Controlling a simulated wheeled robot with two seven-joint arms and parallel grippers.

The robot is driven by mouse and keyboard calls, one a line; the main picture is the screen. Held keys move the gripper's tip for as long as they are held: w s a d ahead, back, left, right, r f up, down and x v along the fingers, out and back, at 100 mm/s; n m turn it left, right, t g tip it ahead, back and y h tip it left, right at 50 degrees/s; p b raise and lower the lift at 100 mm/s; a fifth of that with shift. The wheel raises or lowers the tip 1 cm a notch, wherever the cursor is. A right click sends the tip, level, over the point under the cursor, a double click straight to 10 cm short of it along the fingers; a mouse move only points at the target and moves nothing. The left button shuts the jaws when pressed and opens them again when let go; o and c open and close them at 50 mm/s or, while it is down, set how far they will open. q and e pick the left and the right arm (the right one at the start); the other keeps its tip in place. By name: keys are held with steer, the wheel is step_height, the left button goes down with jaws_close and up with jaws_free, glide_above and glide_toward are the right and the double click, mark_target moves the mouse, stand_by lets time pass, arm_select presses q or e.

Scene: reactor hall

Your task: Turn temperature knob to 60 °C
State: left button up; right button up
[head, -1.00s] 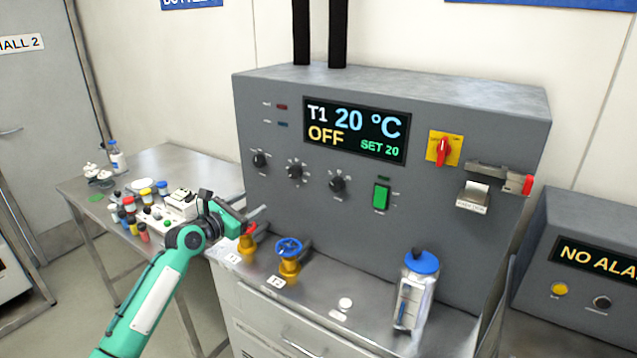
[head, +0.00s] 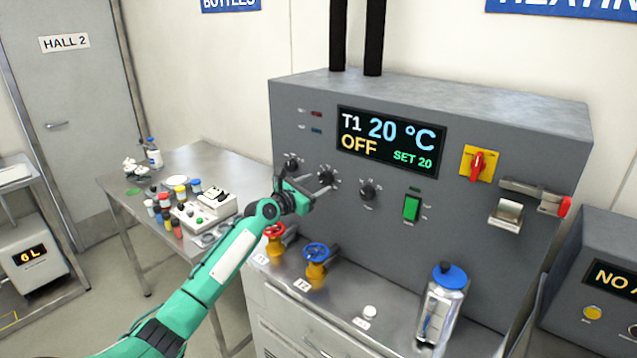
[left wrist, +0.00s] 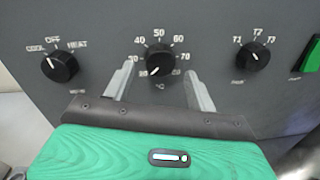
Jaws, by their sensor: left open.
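The temperature knob (head: 327,176) is the black middle knob on the grey heater panel. In the left wrist view the temperature knob (left wrist: 161,62) has a scale including 40, 50, 60, 70 and 80; its white mark points to the lower left, near the low end. My left gripper (head: 322,187) is open in front of it. In the left wrist view the fingers of my left gripper (left wrist: 159,70) are spread left and right of the knob's lower part; I cannot tell whether they touch it. The display (head: 388,142) reads T1 20 °C, OFF, SET 20. My right gripper is out of view.
The mode knob (left wrist: 60,66) is left of the temperature knob, the T1–T3 knob (left wrist: 255,54) right. A green switch (head: 412,208) and red rotary switch (head: 478,165) are farther right. A red valve (head: 274,231), blue valve (head: 317,253) and bottle (head: 443,300) stand below.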

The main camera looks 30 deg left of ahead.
arm_select(q)
steer(key=shift+w+d, duration=0.15)
steer(key=shift+w, duration=0.7)
steer(key=c, duration=1)
